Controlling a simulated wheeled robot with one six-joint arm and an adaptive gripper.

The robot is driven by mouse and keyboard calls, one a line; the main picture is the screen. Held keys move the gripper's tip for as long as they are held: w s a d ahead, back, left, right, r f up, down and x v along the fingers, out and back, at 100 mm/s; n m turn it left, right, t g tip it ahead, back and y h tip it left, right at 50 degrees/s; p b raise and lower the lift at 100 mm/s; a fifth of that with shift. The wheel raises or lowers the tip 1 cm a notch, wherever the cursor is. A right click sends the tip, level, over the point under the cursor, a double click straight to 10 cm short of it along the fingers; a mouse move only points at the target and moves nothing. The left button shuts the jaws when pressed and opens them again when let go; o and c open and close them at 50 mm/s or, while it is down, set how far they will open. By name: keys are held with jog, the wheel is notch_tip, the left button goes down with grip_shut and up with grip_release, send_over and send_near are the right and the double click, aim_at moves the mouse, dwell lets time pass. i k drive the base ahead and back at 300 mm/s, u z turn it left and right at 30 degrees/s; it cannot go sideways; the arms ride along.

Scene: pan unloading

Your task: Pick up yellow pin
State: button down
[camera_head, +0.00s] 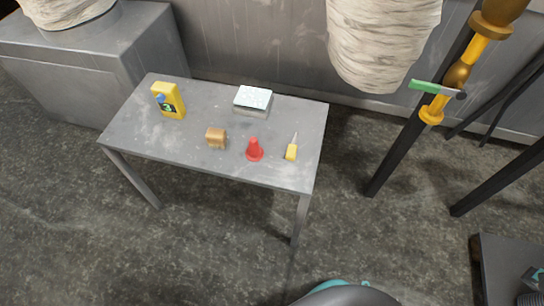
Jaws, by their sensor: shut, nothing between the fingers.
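A small tool with a yellow block-like handle and a thin pale shaft, which fits the yellow pin (291,152), lies on the grey table (225,167) near its right front corner. Its shaft points away toward the back of the table. Nothing covers it. My gripper is not seen in this view. A rounded grey and teal part of my own body shows at the bottom edge, well below the table.
On the table, a red cone (254,150) stands just left of the yellow tool. A brown block (216,138), a yellow box (169,100) and a white-topped box (253,100) stand farther off. A pale wrapped bulk (383,40) hangs behind. Dark posts (400,155) stand at right.

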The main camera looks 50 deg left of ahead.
aim_at(291, 150)
jog(key=u, duration=0.6)
jog(key=i, duration=0.25)
jog(key=z, duration=0.25)
jog(key=k, duration=0.5)
jog(key=u, duration=1.45)
